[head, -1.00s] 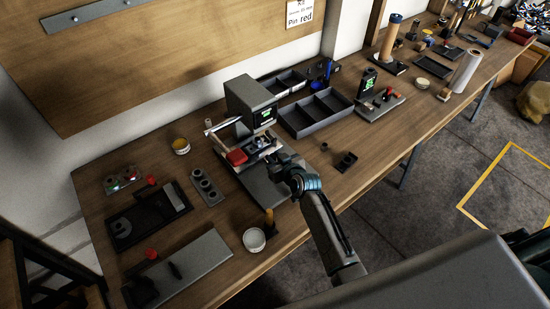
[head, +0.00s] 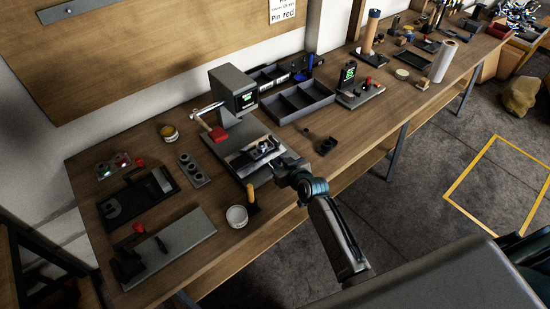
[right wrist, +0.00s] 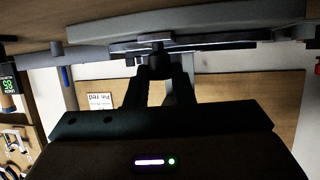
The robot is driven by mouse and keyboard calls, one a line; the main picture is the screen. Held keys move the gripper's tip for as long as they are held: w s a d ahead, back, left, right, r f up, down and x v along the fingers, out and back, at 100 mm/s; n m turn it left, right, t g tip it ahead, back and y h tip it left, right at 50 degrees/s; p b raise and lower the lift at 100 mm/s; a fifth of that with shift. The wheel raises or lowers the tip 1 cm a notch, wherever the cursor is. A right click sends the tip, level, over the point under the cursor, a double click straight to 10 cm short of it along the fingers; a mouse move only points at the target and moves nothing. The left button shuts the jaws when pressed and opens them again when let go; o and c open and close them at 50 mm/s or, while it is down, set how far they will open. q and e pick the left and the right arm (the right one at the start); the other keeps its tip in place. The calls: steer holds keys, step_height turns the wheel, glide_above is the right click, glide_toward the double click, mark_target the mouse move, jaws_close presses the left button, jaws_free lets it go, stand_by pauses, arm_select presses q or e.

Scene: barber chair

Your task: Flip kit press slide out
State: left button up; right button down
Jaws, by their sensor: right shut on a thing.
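The grey press (head: 232,92) stands on the bench with a lit green display and a red-gripped lever on its left. Its slide (head: 243,159), a light plate carrying a dark fixture (head: 264,148), sits out in front of the press head, over the grey base. My right gripper (head: 278,164) is at the slide's front edge. In the right wrist view the gripper (right wrist: 158,68) is shut on a small dark handle (right wrist: 157,46) below the plate; the fingertips partly hide it. My left gripper is not in view.
An empty divided tray (head: 300,103) stands right of the press. A grey block with round holes (head: 192,171) lies left. Bare bench shows right of my gripper.

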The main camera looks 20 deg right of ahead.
steer(key=shift+f, duration=0.1)
steer(key=shift+s, duration=0.1)
steer(key=c, duration=1.4)
jaws_free()
steer(key=shift+o, duration=0.7)
steer(key=shift+s+d, duration=0.1)
steer(key=shift+s, duration=0.05)
steer(key=shift+s+r, duration=0.2)
steer(key=shift+s, duration=0.3)
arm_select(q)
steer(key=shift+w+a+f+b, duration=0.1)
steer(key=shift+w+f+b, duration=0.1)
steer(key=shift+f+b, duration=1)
arm_select(e)
steer(key=v, duration=1)
steer(key=shift+w+r, duration=0.1)
steer(key=shift+w, duration=0.05)
